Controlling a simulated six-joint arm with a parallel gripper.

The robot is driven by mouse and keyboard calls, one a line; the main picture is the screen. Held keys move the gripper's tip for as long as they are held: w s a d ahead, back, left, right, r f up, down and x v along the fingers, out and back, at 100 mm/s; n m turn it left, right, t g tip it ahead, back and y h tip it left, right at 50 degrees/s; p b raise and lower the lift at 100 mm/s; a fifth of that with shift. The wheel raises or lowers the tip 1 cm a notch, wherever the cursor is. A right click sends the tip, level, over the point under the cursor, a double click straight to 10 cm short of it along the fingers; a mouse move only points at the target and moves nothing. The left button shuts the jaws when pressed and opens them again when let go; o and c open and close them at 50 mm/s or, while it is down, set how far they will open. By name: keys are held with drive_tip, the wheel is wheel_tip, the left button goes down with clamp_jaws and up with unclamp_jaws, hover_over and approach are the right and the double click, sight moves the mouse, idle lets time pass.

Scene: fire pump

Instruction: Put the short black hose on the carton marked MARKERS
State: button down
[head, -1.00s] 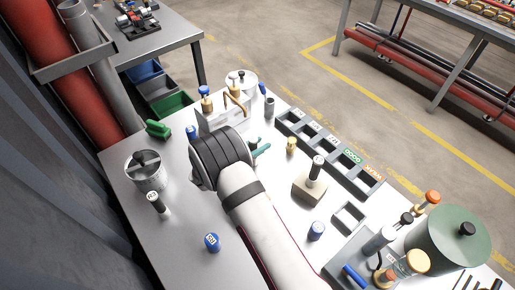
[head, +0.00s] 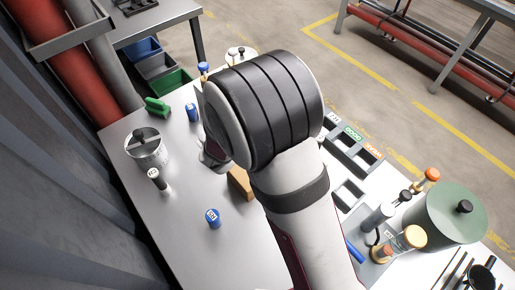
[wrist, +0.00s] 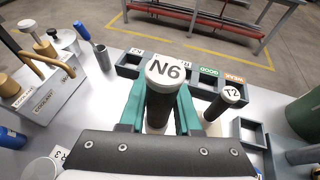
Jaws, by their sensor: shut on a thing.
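In the wrist view, my gripper (wrist: 160,108) has teal fingers shut on a short black cylinder (wrist: 158,112) with a white end marked N6. I take it to be the short black hose; it is seen nearly end-on and its lower end is hidden. My gripper is not visible in the head view, where my arm covers the middle of the table. A brown carton-like block (head: 238,184) shows partly beside my arm in the head view. No MARKERS label is readable, so I cannot tell whether it is the named carton.
A dark cylinder marked T2 (wrist: 230,97) stands right of my gripper. A labelled tray (head: 352,150) lies along the far edge; a green drum (head: 447,215) stands at right. The table's front left is mostly clear.

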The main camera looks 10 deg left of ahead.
drive_tip(key=a+f+v, duration=0.1)
drive_tip(key=a+v, duration=0.1)
drive_tip(key=v, duration=0.7)
drive_tip(key=shift+n+t+y, duration=0.3)
drive_tip(key=shift+n+y, duration=0.1)
drive_tip(key=f, duration=0.8)
drive_tip(key=shift+d+f, duration=0.1)
drive_tip(key=shift+d, duration=0.1)
drive_tip(key=shift+f, duration=0.15)
drive_tip(key=c, duration=0.6)
unclamp_jaws()
